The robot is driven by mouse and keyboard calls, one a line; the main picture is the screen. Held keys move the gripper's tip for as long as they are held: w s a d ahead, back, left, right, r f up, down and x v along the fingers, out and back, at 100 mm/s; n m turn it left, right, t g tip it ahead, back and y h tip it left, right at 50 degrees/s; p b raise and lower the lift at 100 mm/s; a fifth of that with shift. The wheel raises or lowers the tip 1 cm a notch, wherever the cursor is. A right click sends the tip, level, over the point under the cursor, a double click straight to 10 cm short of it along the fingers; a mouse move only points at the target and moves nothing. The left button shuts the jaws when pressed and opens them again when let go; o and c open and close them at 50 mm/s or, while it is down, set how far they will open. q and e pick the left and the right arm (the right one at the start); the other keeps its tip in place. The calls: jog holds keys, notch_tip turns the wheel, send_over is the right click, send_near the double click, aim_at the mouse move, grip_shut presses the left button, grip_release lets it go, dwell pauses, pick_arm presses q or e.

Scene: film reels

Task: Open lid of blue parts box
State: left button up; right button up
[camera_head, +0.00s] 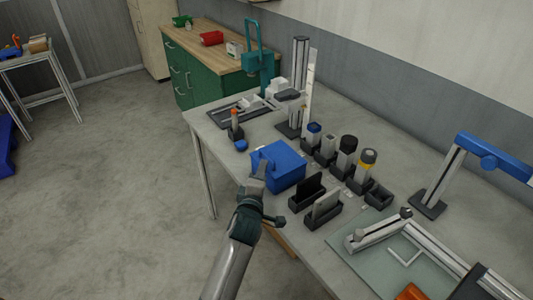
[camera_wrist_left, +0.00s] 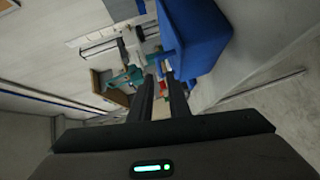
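The blue parts box (camera_head: 284,172) stands near the front edge of the workbench, and its lid looks closed on top. A small blue tab sticks out at its left side. In the left wrist view the box (camera_wrist_left: 200,38) fills the upper middle, with the tab running down toward the fingers. My left gripper (camera_head: 262,168) is at the left front side of the box, close to the tab. In the wrist view its two fingers (camera_wrist_left: 162,88) are a little apart with nothing seen between them. Whether they touch the box cannot be told. My right gripper is not in view.
Dark card holders (camera_head: 322,207) stand right in front of the box. Several capped containers (camera_head: 346,155) stand behind it. A small blue item (camera_head: 241,145) and a screwdriver holder (camera_head: 235,130) lie to its left. A green mat (camera_head: 405,257) with metal bars is at right.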

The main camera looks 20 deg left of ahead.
aim_at(266, 154)
pick_arm(q)
jog(key=w, duration=0.2)
jog(key=w+p, duration=0.1)
jog(key=w, duration=0.2)
jog(key=w+a+f, duration=0.1)
jog(key=w, duration=0.1)
jog(key=shift+w, duration=0.15)
jog(key=shift+w+a+f+p, duration=0.1)
jog(key=shift+w+p, duration=0.25)
jog(key=shift+w, duration=0.3)
grip_shut()
dwell(0.8)
